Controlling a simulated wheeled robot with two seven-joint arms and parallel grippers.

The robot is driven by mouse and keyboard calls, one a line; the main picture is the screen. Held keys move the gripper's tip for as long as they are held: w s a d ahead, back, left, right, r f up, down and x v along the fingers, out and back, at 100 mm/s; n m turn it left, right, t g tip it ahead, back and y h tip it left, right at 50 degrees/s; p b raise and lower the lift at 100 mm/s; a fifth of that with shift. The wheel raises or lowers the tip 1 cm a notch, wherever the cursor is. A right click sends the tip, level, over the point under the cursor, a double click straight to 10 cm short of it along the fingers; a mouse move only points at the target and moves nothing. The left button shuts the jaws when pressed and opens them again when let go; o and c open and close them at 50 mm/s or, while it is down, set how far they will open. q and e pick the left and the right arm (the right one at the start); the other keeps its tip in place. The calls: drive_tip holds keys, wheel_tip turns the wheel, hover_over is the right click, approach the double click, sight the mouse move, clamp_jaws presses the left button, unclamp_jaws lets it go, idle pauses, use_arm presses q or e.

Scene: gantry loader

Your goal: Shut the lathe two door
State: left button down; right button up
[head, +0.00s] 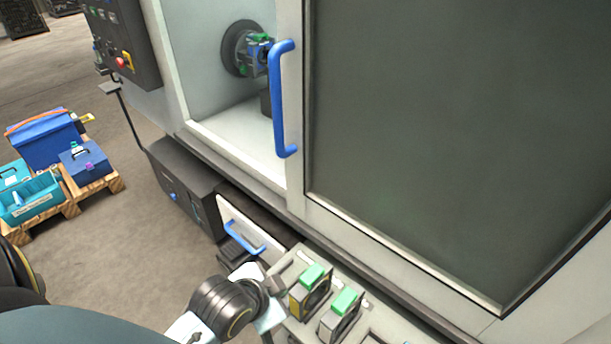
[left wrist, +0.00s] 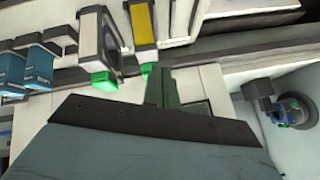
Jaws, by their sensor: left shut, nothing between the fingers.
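The lathe door (head: 294,190) is a pale sliding panel with a large dark window (head: 440,130) and a blue upright handle (head: 279,100) on its left edge. The door stands open, with a gap to its left where the chuck (head: 250,52) shows inside. The chuck also shows at the right of the left wrist view (left wrist: 292,110). No label shows which lathe this is. My left gripper (head: 272,300) is low in front of the machine, below the handle and apart from it. Its fingers (left wrist: 163,88) are shut and empty. My right gripper is not in view.
A tray with green-topped parts (head: 313,275) stands close beside my left gripper. A drawer with a blue handle (head: 245,238) is low on the machine. A control panel (head: 122,40) hangs at upper left. A pallet with blue boxes (head: 45,140) stands on the floor at left.

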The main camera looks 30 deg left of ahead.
sight(311, 159)
use_arm(q)
drive_tip(key=w+a+r+m+t+y, duration=0.1)
drive_tip(key=w+a+r+m+t, duration=0.2)
drive_tip(key=w+r+m+t, duration=0.8)
drive_tip(key=shift+g, duration=0.3)
drive_tip(key=w, duration=0.3)
drive_tip(key=w+r, duration=0.1)
drive_tip(key=w, duration=0.6)
drive_tip(key=shift+w+r+p, duration=0.2)
drive_tip(key=shift+w+p, duration=0.1)
drive_tip(key=shift+w, duration=0.05)
drive_tip(key=a, duration=0.3)
drive_tip(key=shift+w+a, duration=0.1)
drive_tip(key=shift+w, duration=0.3)
drive_tip(key=shift+w+a, duration=0.1)
drive_tip(key=shift+a, duration=0.3)
drive_tip(key=shift+a+f, duration=0.1)
drive_tip(key=shift+a, duration=0.05)
